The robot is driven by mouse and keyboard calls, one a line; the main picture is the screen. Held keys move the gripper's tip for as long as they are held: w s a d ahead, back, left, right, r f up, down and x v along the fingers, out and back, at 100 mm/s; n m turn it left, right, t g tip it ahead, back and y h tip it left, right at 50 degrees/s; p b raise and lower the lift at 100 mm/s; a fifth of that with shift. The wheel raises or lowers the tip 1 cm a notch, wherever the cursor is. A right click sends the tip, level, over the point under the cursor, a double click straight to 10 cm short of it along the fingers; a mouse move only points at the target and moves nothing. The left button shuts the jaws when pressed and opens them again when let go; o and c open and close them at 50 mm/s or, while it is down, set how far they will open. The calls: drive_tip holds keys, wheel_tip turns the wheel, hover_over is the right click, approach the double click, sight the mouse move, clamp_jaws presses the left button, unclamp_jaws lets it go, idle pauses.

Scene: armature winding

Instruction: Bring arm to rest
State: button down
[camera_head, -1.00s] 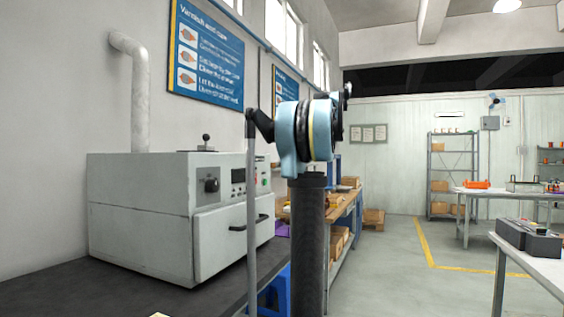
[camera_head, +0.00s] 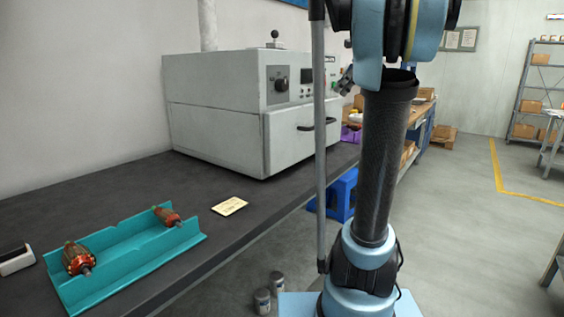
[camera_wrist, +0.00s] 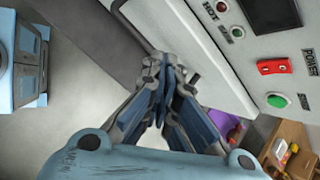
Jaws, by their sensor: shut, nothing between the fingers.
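My gripper (camera_wrist: 165,85) shows in the wrist view with its blue-grey fingers drawn together, shut and empty. It hangs beside the front of a grey oven, near the red switch (camera_wrist: 274,66) and green button (camera_wrist: 277,101) on its panel. In the head view my arm stands upright at the right of the bench, and its upper link is cut off by the top edge. A small part that looks like my gripper (camera_head: 346,80) shows just left of the arm, by the oven's right end; most of it is hidden.
The grey oven (camera_head: 215,110) stands on the dark bench (camera_head: 125,195). A teal tray (camera_head: 130,255) on the bench holds two copper armatures (camera_head: 77,257). A cream card (camera_head: 229,206) lies beside it. Open floor lies to the right.

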drive_tip(key=s+a+f+n+h, duration=0.1)
drive_tip(key=s+f+n+h, duration=0.1)
drive_tip(key=s+f+n, duration=0.4)
drive_tip(key=s+a+f+n+g+h, duration=0.1)
drive_tip(key=s+f+n, duration=0.5)
drive_tip(key=s+f, duration=0.7)
drive_tip(key=s+a+f+n+h, duration=0.1)
drive_tip(key=s+f+n+h, duration=0.2)
drive_tip(key=f, duration=1.7)
drive_tip(key=s+n, duration=0.3)
drive_tip(key=s, duration=0.3)
drive_tip(key=shift+s+f+n+g, duration=0.3)
drive_tip(key=shift+s+f+g, duration=0.05)
drive_tip(key=shift+s+g, duration=0.05)
